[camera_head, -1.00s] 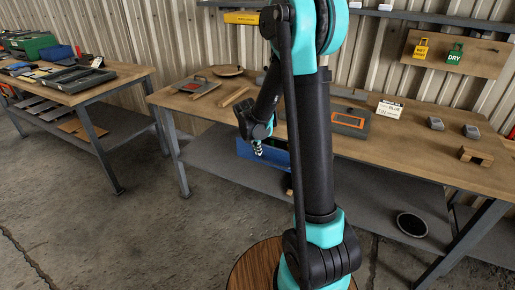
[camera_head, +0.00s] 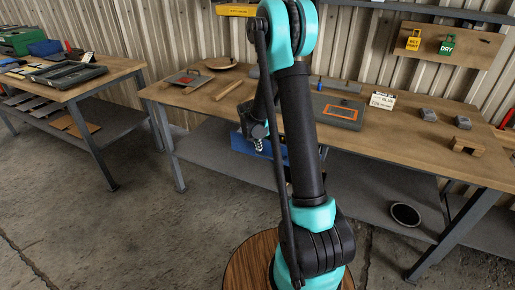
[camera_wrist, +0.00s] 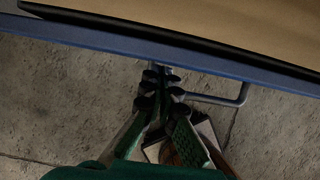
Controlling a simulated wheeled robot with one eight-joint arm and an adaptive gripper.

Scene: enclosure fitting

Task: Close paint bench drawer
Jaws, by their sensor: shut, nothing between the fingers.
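The blue drawer (camera_head: 240,144) hangs under the front edge of the long wooden bench (camera_head: 215,106). My arm hides its middle in the head view. How far it stands out is hard to tell there. In the wrist view the blue drawer front (camera_wrist: 110,38) crosses the picture as a long band, with a grey bar handle (camera_wrist: 242,97) on it. My gripper (camera_head: 258,147) is in front of the drawer. In the wrist view my gripper (camera_wrist: 160,78) is shut and empty, its tips at the drawer front beside the handle. Contact cannot be told.
On the bench lie a grey case with an orange frame (camera_head: 342,112), a sign card (camera_head: 382,101), grey blocks (camera_head: 462,122) and a wooden bracket (camera_head: 467,146). A lower shelf holds a dark round dish (camera_head: 405,214). A second bench (camera_head: 112,72) stands left, with clear floor between.

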